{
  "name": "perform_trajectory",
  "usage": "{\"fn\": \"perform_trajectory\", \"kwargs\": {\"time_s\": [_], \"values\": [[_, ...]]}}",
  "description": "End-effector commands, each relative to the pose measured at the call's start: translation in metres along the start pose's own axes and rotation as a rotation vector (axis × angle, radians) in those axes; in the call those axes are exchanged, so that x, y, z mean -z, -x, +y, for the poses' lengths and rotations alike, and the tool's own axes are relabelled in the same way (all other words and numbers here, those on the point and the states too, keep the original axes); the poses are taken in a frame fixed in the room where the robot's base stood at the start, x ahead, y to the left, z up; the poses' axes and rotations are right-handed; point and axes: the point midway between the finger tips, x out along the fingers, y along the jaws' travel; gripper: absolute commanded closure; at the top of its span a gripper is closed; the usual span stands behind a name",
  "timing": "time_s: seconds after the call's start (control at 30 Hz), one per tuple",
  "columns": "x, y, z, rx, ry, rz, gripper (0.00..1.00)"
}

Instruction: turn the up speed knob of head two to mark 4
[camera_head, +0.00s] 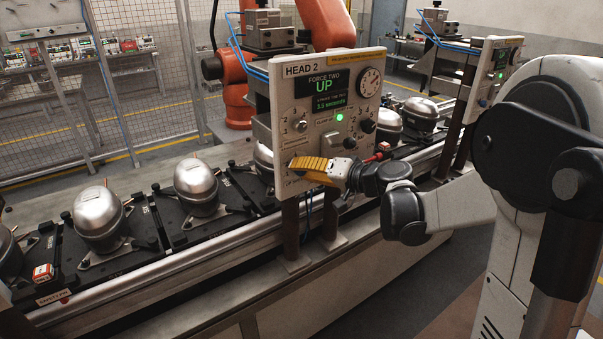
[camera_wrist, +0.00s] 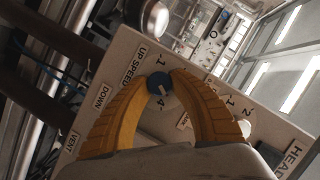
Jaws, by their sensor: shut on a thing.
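The HEAD 2 panel (camera_head: 346,72) stands on posts over the conveyor, its screen reading FORCE TWO, UP and 3.5 seconds. My gripper (camera_head: 292,164) has its yellow fingers at the panel's lower left and hides the knob there in the head view. Marks 1 and 4 show on either side of the knob. A light line on it seems to point towards the 4, but it is too small to be sure.
Silver compressors (camera_head: 197,187) sit on black pallets along the conveyor. An orange robot arm (camera_head: 327,25) is behind the panel. A second panel (camera_head: 489,80) stands at the right. A black knob (camera_head: 367,126) and a green lamp (camera_head: 340,118) are on the HEAD 2 panel.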

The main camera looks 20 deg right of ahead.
Motion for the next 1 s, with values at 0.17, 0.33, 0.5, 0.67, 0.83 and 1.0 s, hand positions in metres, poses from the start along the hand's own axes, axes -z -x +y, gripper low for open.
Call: {"fn": "perform_trajectory", "kwargs": {"time_s": [0.17,0.33,0.5,0.67,0.83,1.0], "values": [[-0.0018,-0.0007,0.0025,0.059,-0.142,-0.001,1.0],[-0.0016,-0.0007,0.0028,0.107,-0.259,-0.001,1.0],[-0.0018,-0.0005,0.0021,0.145,-0.347,-0.001,1.0],[-0.0016,-0.0005,0.0018,0.166,-0.4,-0.002,1.0],[-0.0013,-0.0005,0.0014,0.177,-0.427,-0.001,1.0],[-0.0011,-0.0004,0.0012,0.18,-0.435,-0.002,1.0]]}}
